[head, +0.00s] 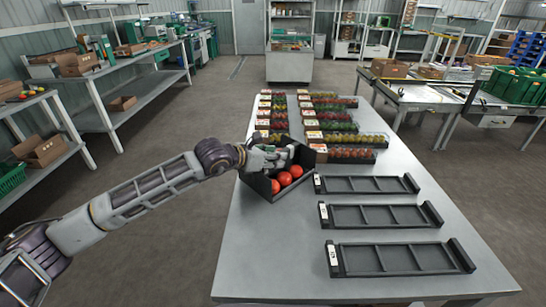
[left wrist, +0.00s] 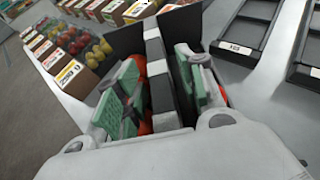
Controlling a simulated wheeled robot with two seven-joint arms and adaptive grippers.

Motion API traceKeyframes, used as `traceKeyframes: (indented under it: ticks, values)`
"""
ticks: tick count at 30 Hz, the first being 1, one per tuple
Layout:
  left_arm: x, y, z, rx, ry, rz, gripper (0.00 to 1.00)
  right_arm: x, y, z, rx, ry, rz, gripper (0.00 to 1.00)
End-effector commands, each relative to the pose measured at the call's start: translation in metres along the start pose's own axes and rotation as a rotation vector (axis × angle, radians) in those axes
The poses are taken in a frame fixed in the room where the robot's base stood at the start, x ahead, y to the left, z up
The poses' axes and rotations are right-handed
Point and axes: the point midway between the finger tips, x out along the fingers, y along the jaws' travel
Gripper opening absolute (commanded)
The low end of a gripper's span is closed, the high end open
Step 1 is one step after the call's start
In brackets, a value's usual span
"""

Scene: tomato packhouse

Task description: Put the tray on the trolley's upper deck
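A black open tray (head: 259,187) with several red tomatoes (head: 285,178) in it stands on the grey table, at its left edge. My left gripper (head: 272,158) is over this tray. In the left wrist view its two green-padded fingers (left wrist: 158,92) are apart, one on each side of a black-and-white bar (left wrist: 160,85) across the tray. Red shows between the left finger and the bar; contact on the right side is unclear. My right gripper is not in view. I cannot make out a trolley.
Three flat, empty black trays (head: 387,215) lie on the right of the grey table (head: 270,250). Several punnets of red, green and yellow tomatoes (head: 335,126) stand in rows behind. Shelving (head: 135,95) stands at left, a workbench (head: 415,95) at right. The table's near left is clear.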

Motion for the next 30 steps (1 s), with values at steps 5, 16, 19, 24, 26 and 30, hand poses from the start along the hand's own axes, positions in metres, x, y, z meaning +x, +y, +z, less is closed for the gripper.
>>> traceKeyframes:
  ticks: [5,16,19,24,26,30]
  values:
    - [-0.005,0.001,0.001,0.000,0.000,0.001,0.39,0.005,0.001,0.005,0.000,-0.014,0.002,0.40]
    - [-0.041,0.001,0.001,-0.001,0.000,0.001,0.39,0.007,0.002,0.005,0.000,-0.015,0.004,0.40]
    - [-0.051,0.001,0.001,-0.001,0.001,0.002,0.39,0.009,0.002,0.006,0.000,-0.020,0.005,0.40]
    - [-0.069,0.001,0.001,-0.001,0.001,0.001,0.39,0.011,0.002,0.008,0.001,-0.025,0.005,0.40]
    - [-0.075,0.001,0.001,-0.001,0.000,0.002,0.39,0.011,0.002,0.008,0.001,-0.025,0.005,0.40]
    - [-0.089,0.001,0.001,0.000,0.000,0.002,0.39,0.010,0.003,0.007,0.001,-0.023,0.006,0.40]
